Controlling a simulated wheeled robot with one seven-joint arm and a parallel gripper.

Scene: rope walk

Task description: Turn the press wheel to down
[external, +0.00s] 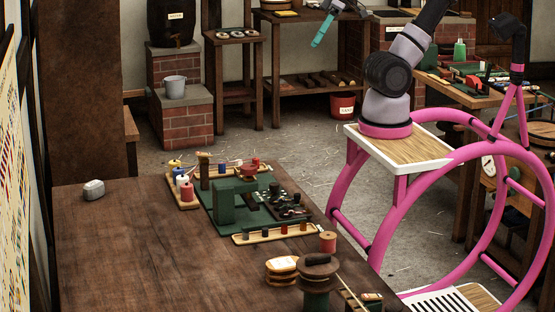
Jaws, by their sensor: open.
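A dark green block-like stand (223,207) on a green board sits mid-table. A small red round piece (249,171) shows at its top; it looks like the press wheel, but it is too small to read its setting. A brown round top (318,260) on a green drum stands at the table's front; I cannot tell whether it is a wheel. My gripper (319,41), with teal fingers, hangs at the top centre, open and empty, well above and away from the table's things. The arm between it and its base is partly out of frame.
The brown table (130,245) is mostly bare at left, with a grey lump (94,189). Spools (187,192) stand left of the green board. A tray of small pegs (275,234), a red spool (327,242) and bread-like slices (282,268) lie in front.

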